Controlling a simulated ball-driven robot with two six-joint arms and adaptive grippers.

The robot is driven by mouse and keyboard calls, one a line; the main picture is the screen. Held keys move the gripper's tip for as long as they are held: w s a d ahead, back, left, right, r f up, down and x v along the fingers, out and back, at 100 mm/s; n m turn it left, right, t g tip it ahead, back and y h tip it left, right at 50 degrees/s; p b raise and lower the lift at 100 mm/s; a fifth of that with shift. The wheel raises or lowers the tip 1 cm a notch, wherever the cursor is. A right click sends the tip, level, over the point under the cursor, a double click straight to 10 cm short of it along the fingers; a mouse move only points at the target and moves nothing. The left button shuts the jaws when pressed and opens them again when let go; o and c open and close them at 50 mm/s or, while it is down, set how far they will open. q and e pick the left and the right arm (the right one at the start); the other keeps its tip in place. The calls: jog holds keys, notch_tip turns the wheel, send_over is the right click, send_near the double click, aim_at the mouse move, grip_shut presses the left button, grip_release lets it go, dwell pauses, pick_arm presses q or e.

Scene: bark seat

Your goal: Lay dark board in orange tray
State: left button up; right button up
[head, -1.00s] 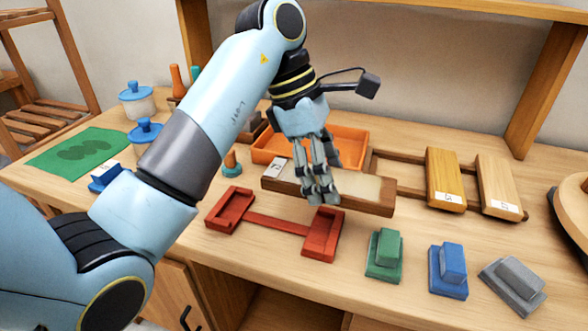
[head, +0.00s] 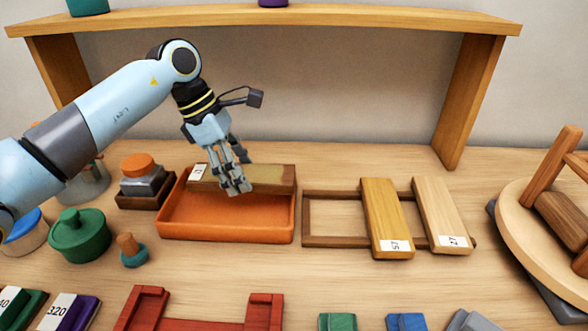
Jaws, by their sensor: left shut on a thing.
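The dark board (head: 272,181), brown with a white label at its left end, is over the back part of the orange tray (head: 225,227). It lies lengthwise along the tray's back side and hides most of the back wall. I cannot tell whether it touches the tray. My left gripper (head: 236,188) is shut on the board near its middle, with its fingers pointing down. The front part of the tray floor is bare. My right gripper is not in view.
A brown frame (head: 330,242) right of the tray bears a yellow board (head: 385,215) and a pale board (head: 440,212). A grey block with an orange knob (head: 140,178) and a green lidded pot (head: 80,237) stand left. A shelf (head: 280,22) spans above.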

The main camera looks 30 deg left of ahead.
aim_at(238, 206)
pick_arm(q)
jog(key=shift+s+a, duration=0.25)
jog(key=shift+a, duration=0.8)
jog(key=shift+s+a, duration=0.2)
jog(key=shift+a, duration=0.05)
jog(key=shift+s, duration=0.25)
jog(key=shift+f, duration=0.15)
jog(key=shift+w+f, duration=0.1)
jog(key=shift+f, duration=0.15)
jog(key=shift+a+f+b, duration=0.1)
jog(key=shift+f+b, duration=0.35)
jog(key=shift+f, duration=0.35)
notch_tip(238, 206, down, 3)
jog(key=shift+r+b, duration=0.1)
jog(key=shift+b, duration=0.85)
jog(key=shift+f+b, duration=0.65)
jog(key=shift+b, duration=0.05)
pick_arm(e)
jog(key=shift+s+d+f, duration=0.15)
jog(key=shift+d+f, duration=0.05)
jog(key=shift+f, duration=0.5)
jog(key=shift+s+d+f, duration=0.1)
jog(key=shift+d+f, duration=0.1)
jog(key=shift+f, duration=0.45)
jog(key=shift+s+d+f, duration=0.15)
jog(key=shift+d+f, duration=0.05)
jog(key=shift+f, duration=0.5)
